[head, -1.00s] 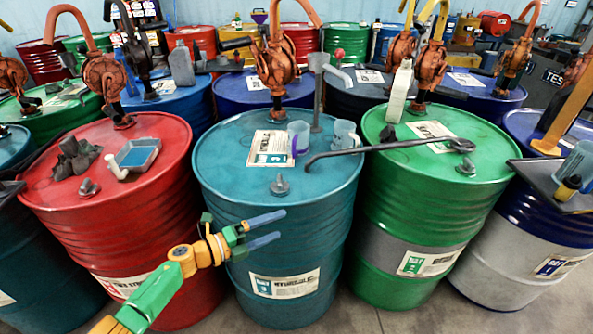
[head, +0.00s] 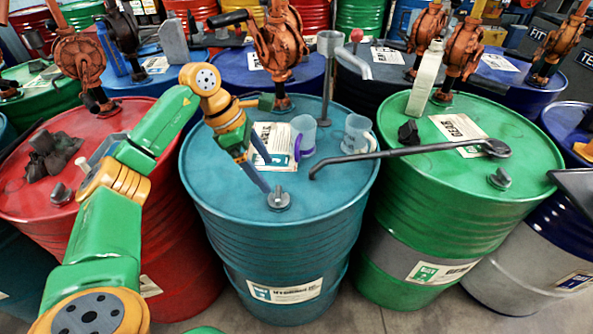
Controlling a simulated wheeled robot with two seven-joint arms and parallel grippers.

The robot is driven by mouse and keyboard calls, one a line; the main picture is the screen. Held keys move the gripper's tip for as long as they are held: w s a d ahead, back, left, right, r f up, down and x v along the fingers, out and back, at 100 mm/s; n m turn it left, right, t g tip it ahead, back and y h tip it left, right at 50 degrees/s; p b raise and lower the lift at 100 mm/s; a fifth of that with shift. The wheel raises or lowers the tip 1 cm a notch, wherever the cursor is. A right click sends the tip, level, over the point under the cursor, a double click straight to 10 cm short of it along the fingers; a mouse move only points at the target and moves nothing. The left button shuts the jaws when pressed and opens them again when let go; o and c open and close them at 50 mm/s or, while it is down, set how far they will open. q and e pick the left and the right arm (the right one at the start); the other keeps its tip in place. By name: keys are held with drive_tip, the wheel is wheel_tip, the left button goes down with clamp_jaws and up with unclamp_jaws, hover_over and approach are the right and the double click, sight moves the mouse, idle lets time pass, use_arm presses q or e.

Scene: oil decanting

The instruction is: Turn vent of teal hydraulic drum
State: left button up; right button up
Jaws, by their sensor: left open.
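The teal hydraulic drum (head: 225,205) stands upright in the middle of the head view. Its vent (head: 279,202) is a small grey knob near the front of the lid. My left gripper (head: 268,188) points down at the vent from the back left, open, with its blue fingertips right at the knob. I cannot tell whether they touch it. My left arm crosses in front of the red drum. My right gripper is not in view.
On the teal lid are a label sheet (head: 272,150), two clear cups (head: 304,134) and (head: 357,136), and a rotary hand pump (head: 280,45). A long dark bar (head: 400,153) reaches from the green drum (head: 420,205) over the teal lid. The red drum (head: 175,235) stands left.

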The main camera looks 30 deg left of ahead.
sight(277, 192)
use_arm(q)
drive_tip(key=x, duration=0.4)
drive_tip(key=s+p+x, duration=0.1)
drive_tip(key=x, duration=0.1)
drive_tip(key=shift+d, duration=0.15)
drive_tip(key=shift+w+f, duration=0.25)
drive_tip(key=shift+f, duration=0.1)
drive_tip(key=shift+s+r, duration=0.1)
drive_tip(key=c, duration=1.4)
